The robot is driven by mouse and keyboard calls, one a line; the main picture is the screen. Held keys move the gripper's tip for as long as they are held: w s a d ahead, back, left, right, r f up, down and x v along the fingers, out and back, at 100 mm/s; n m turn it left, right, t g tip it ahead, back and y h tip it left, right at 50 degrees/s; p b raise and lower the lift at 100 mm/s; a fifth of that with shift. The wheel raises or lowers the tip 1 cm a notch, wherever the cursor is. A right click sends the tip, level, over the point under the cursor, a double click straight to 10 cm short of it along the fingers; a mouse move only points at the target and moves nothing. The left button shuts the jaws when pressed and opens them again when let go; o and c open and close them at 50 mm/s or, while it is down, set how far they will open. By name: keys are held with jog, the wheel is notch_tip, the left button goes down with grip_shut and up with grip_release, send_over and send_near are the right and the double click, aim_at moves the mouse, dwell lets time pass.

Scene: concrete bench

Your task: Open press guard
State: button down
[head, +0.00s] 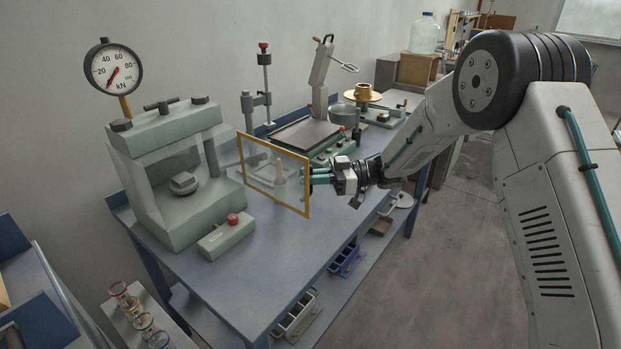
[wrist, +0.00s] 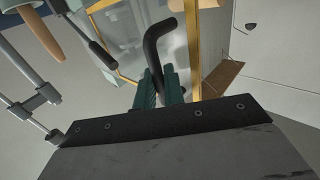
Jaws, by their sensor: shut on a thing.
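The press (head: 180,232) is a pale green machine with clear side walls at the left of the bench. Its guard (head: 272,144) is a clear panel in a yellow frame, standing swung out from the press front, which is uncovered. In the wrist view the yellow frame (wrist: 194,50) runs close beyond my fingers. My gripper (head: 314,178) is at the guard's free edge. In the wrist view my gripper (wrist: 161,88) has its green fingers shut on the guard's black bent handle (wrist: 153,48). In the head view the handle is mostly hidden by the fingers.
A dial gauge (head: 113,69) stands above the press. A control box with a red button (head: 227,236) sits before it. Other bench equipment (head: 318,130) stands behind the guard. The blue bench top (head: 255,275) is clear at the front.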

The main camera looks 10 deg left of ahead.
jog(key=c, duration=1.6)
grip_release()
jog(key=shift+a+r, duration=0.1)
jog(key=shift+c, duration=0.2)
jog(key=v, duration=0.7)
jog(key=shift+d, duration=0.35)
jog(key=shift+w, duration=0.1)
